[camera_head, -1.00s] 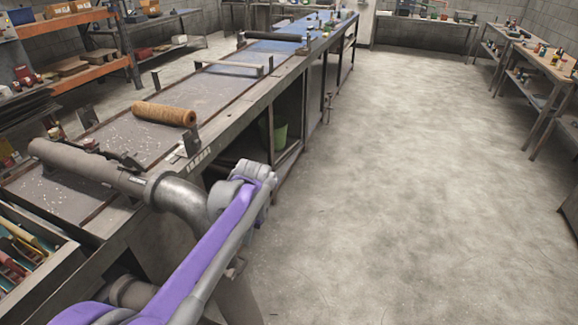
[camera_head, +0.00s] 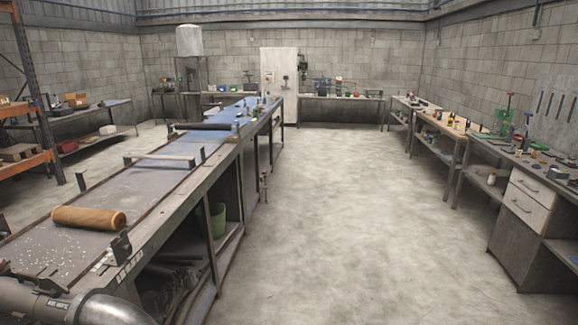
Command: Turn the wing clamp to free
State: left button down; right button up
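No wing clamp can be made out with certainty. A small clamp-like fitting (camera_head: 265,186) hangs at the right side of the long bench, too small to tell its state. A grey metal pipe with an elbow (camera_head: 112,308) lies at the near left end of the bench, cut off by the picture's lower edge. Neither of my grippers is in view.
The long bench (camera_head: 165,178) runs away along the left, carrying a brown roller (camera_head: 90,218), with a green bucket (camera_head: 217,219) beneath. Open concrete floor (camera_head: 330,220) lies to its right. Workbenches and a drawer cabinet (camera_head: 525,200) line the right wall.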

aim_at(49, 285)
jog(key=u, duration=1.75)
